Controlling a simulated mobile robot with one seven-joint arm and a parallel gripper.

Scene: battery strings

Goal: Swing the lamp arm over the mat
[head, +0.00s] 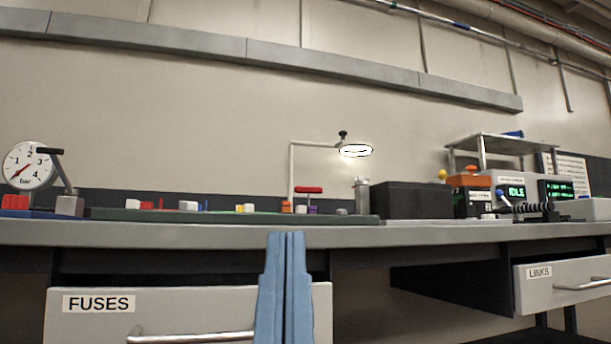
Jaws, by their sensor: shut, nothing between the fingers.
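The lamp stands at the back of the bench, a thin white post with a horizontal arm (314,143) reaching right. Its round lit head (356,150) hangs at the arm's right end, with a dark knob (343,134) above it. A low dark green mat (230,216) lies along the bench left of the lamp head, seen nearly edge-on. My gripper (286,236) is in front of the bench at the lower middle, fingers pointing up and shut with nothing between them. It is apart from the lamp and below the lamp arm in the picture.
The bench's front edge (200,236) runs behind my fingertips. Small coloured blocks stand along the mat. A gauge (30,166) is at far left, a black box (412,200) right of the lamp. The FUSES drawer (190,308) and LINKS drawer (565,284) stick out below.

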